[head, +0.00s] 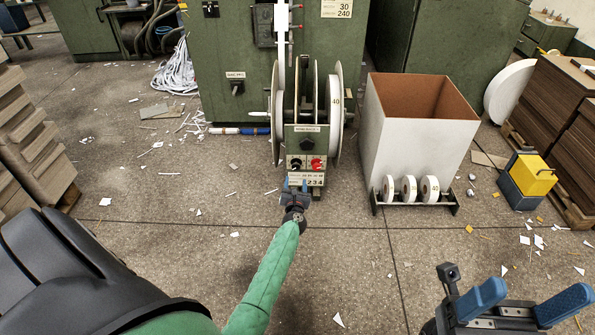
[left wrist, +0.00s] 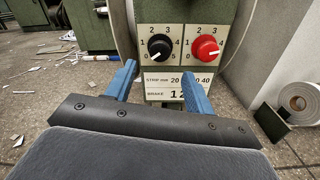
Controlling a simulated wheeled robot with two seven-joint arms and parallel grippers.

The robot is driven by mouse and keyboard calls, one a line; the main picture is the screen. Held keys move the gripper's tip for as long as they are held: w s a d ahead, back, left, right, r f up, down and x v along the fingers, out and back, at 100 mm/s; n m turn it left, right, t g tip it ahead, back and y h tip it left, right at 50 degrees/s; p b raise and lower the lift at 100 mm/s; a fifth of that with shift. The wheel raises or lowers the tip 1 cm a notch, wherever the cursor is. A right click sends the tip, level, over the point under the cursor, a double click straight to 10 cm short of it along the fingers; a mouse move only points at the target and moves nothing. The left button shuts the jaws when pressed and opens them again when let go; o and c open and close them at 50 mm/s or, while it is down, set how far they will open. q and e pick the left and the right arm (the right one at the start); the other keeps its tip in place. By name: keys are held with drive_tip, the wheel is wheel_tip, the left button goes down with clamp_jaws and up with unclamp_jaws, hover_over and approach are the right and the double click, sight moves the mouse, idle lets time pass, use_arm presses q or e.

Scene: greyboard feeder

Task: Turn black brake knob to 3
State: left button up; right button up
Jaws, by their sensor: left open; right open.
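The black brake knob (left wrist: 160,47) is on the panel face at the left, with a dial numbered 0 to 5 around it. Its white pointer mark points down-left, near 0. It also shows in the head view (head: 296,163). A red knob (left wrist: 206,48) with a similar dial is to its right; it shows in the head view (head: 317,163). My left gripper (left wrist: 158,76) is open and empty, its blue fingers just below and in front of the knobs, apart from the black knob. It also shows in the head view (head: 296,185). My right gripper (head: 538,290) is open and empty at lower right.
A label plate (left wrist: 178,82) sits under the knobs, partly hidden by a finger. White reels (head: 335,110) flank the panel. A white bin (head: 418,135) and a rack of small rolls (head: 431,188) stand to the right. Scraps litter the floor.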

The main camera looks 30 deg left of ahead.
sight(296, 167)
use_arm(q)
drive_tip(key=shift+n, duration=0.3)
drive_tip(key=shift+b+x, duration=0.75)
drive_tip(key=shift+x, duration=3.2)
drive_tip(key=shift+c, duration=0.2)
drive_tip(key=c, duration=0.9)
